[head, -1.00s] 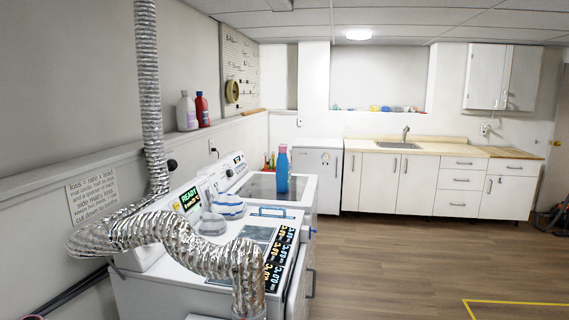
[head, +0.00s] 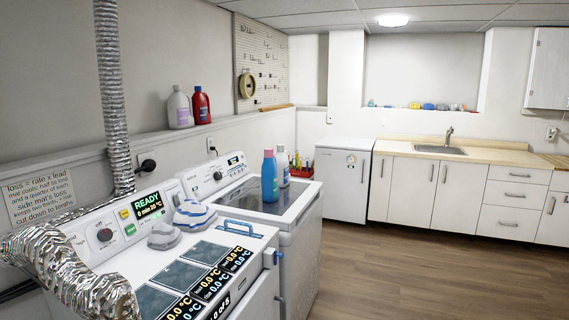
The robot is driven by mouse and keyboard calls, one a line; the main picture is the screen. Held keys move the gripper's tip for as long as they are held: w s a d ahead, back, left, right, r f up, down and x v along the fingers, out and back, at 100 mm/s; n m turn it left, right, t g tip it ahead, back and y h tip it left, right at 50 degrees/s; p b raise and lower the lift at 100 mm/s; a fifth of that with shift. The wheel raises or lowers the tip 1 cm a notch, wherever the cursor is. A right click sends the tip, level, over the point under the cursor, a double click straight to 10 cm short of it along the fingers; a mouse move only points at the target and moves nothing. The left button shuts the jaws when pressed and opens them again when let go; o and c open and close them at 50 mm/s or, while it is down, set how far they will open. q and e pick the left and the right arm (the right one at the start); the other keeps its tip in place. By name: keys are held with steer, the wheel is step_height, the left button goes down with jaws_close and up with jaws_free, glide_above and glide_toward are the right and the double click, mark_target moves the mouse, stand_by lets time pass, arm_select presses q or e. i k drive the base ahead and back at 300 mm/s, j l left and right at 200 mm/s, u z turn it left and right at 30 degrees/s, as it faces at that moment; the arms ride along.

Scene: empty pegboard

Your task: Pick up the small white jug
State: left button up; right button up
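Two white containers could be the small white jug, and I cannot tell which. A white jug (head: 178,108) with a greyish cap stands upright on the wall ledge, left of a red bottle (head: 201,106). A smaller white bottle with a blue label (head: 283,167) stands on the farther machine, just behind and right of a blue bottle with a red cap (head: 269,176), partly hidden by it. Neither of my grippers shows in the head view.
A silver duct (head: 68,272) bends across the left front. The wooden floor (head: 420,265) at right is clear.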

mark_target(283, 178)
steer(key=i+l+u, duration=0.15)
steer(key=i+l, duration=0.35)
steer(key=i, duration=0.3)
steer(key=i+l+u, duration=0.2)
steer(key=i+l, duration=0.4)
steer(key=i, duration=0.15)
